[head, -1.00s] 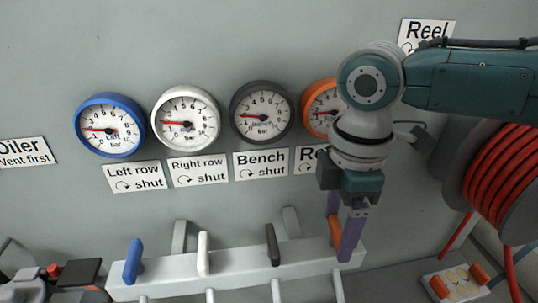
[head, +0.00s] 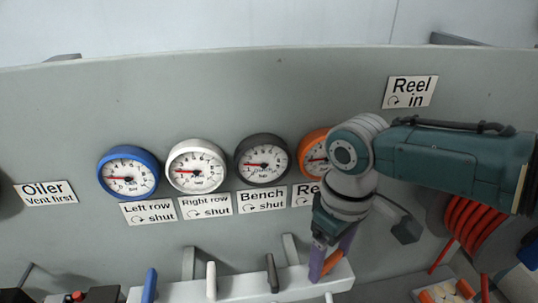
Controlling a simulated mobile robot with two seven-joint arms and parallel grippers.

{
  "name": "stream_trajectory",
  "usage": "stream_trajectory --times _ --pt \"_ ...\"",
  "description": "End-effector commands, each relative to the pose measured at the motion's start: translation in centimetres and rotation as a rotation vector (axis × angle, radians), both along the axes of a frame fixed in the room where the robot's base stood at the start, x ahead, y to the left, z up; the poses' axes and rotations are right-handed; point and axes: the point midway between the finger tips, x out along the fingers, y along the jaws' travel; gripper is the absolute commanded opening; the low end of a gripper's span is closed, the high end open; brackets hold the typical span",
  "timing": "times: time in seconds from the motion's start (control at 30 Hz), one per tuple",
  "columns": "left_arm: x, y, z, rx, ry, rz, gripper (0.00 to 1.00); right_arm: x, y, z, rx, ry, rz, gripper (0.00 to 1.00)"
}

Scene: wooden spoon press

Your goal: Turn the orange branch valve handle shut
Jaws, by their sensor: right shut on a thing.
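The orange branch valve handle (head: 332,262) is at the right end of the pale manifold bar, partly hidden by my gripper. It leans, its top to the right. My right gripper (head: 328,261) is shut on it, its purple fingers on either side and leaning the same way. The orange-rimmed gauge (head: 310,146) above is partly covered by my right wrist. Its label (head: 302,195) is mostly hidden. My left gripper is not in view.
Blue (head: 149,286), white (head: 211,281) and black (head: 272,273) handles stand upright along the manifold bar (head: 240,287), left of the orange one. A red hose reel (head: 472,232) is at the right. The panel above the gauges is clear.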

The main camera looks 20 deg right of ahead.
Motion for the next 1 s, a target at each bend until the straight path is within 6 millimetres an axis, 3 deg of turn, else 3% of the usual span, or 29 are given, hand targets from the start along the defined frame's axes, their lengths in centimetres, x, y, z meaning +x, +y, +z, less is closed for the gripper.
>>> stream_trajectory --times 0.5,1.0 --pt "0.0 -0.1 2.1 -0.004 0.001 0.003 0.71 0.0 0.2 0.2 0.004 0.001 -0.413 0.22" --pt "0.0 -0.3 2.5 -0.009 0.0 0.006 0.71 0.1 0.1 0.1 0.002 -0.001 -0.543 0.22"
